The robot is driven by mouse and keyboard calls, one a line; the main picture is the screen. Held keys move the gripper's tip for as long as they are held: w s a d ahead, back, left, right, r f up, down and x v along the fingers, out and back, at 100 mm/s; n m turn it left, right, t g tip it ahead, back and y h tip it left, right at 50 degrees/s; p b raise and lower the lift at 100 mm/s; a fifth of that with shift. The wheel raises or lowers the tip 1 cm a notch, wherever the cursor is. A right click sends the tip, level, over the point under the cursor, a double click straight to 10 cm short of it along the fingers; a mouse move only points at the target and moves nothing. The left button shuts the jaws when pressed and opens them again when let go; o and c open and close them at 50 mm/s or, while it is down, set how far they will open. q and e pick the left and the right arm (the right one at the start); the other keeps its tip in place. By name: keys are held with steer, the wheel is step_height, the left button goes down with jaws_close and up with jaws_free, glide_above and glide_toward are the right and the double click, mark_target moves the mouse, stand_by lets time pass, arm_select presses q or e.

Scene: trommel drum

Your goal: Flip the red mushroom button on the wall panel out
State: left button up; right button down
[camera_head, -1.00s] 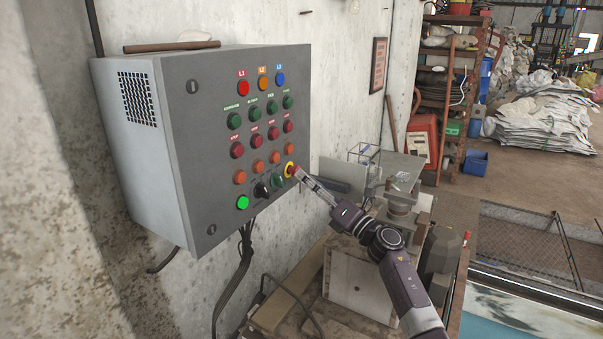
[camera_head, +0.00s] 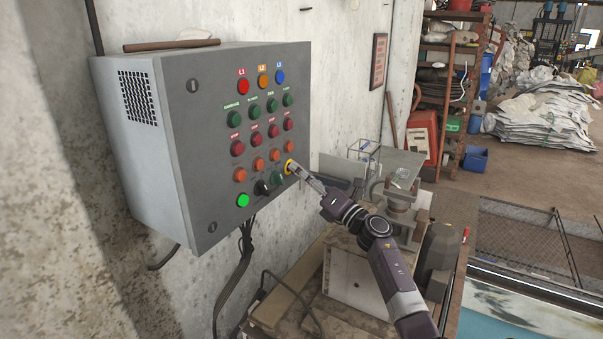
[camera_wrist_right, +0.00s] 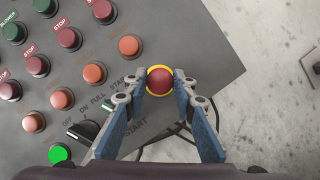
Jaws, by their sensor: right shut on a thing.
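The grey wall panel (camera_head: 215,150) carries rows of coloured buttons. The red mushroom button (camera_wrist_right: 160,82) with its yellow ring sits near the panel's lower right corner. In the head view only part of its yellow ring (camera_head: 289,165) shows behind my right gripper (camera_head: 294,168). In the right wrist view the fingers of my right gripper (camera_wrist_right: 159,84) stand on either side of the red cap, closed against it. My left gripper is in neither view.
A black selector knob (camera_head: 262,188) and a lit green button (camera_head: 243,200) are left of the mushroom button. Orange buttons lie just above it. A bench with machinery (camera_head: 360,275) stands below my right arm. Cables hang under the panel.

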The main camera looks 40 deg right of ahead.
steer(key=shift+s+d+f+b, duration=0.1)
steer(key=shift+s+b, duration=0.25)
steer(key=shift+b, duration=0.05)
steer(key=c, duration=1.8)
jaws_free()
steer(key=shift+s, duration=0.1)
steer(key=shift+c, duration=0.2)
steer(key=shift+o, duration=1.2)
steer(key=shift+s+d, duration=0.15)
steer(key=shift+s, duration=0.05)
steer(key=v, duration=1.2)
